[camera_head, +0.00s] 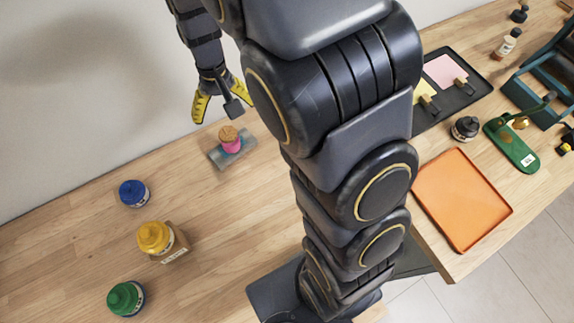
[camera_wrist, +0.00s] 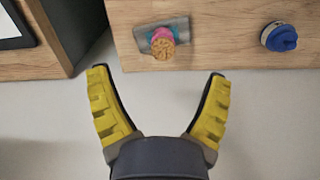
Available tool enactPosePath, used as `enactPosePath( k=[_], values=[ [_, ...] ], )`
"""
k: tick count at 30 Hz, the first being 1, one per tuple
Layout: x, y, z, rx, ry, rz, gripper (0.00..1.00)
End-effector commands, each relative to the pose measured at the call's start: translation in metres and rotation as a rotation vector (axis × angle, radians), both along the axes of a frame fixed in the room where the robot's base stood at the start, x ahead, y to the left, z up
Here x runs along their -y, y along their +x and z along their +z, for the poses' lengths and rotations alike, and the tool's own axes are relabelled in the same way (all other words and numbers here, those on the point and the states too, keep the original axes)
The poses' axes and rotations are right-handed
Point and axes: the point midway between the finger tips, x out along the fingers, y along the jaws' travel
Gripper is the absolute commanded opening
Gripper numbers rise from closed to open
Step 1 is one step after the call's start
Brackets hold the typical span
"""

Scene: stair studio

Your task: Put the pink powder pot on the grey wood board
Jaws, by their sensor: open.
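The pink powder pot (camera_head: 231,145) has a cork-like speckled top and stands on the grey wood board (camera_head: 218,158) on the wooden table. My gripper (camera_head: 221,98) is open and empty. It is above and behind the pot in the head view, near the wall and apart from the pot. In the wrist view the yellow fingertips (camera_wrist: 159,75) are spread wide, with only wall between them.
A blue pot (camera_head: 134,193), a yellow pot (camera_head: 155,237) on a small wooden block, and a green pot (camera_head: 125,298) stand to the left. An orange tray (camera_head: 461,199), a dark tray (camera_head: 459,108) and a green tool (camera_head: 511,143) are at the right. The table around the board is clear.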

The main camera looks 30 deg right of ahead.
Motion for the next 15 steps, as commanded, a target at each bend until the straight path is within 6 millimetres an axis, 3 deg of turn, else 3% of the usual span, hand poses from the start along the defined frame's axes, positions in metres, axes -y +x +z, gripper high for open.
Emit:
enactPosePath(
  k=[1,6,12,15],
  values=[
    [0.002,-0.015,0.02,0.005,0.001,0.007,0.8],
    [0.006,-0.081,0.066,-0.036,0.006,0.043,0.8],
    [0.009,-0.163,0.099,-0.082,0.012,0.092,0.8],
    [0.011,-0.193,0.108,-0.086,0.007,0.113,0.8]
  ],
)
